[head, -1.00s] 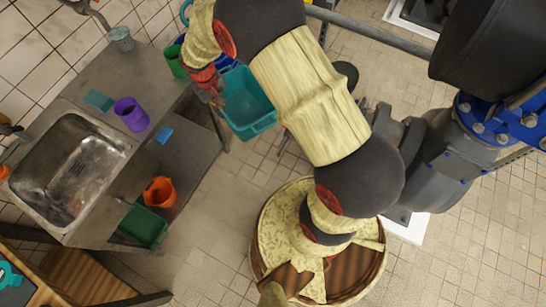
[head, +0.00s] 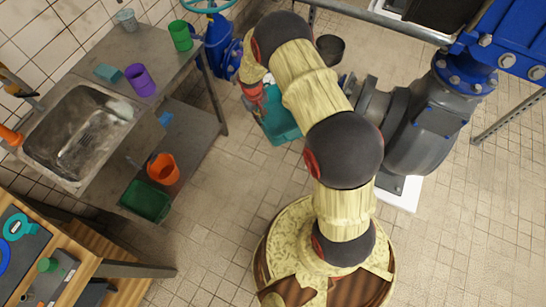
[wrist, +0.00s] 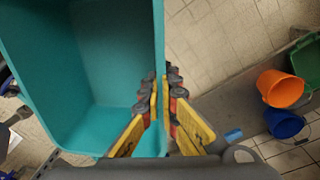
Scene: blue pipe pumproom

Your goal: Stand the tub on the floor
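The teal tub (wrist: 105,60) fills the left of the wrist view, with its open inside facing me. My gripper (wrist: 163,85) straddles the tub's side wall, one finger inside and one outside, and is closed on it. In the head view the tub (head: 281,125) is partly hidden behind my arm, to the right of the steel sink bench. My gripper (head: 252,95) is at its upper left edge there. I cannot tell whether the tub's base touches the tiled floor (head: 225,195).
The steel bench (head: 105,60) holds a green cup (head: 180,36) and purple cup (head: 140,80). An orange bucket (head: 163,168) and green bin (head: 147,200) sit on its lower shelf. A grey pump (head: 425,130) stands right. Floor between bench and my base is clear.

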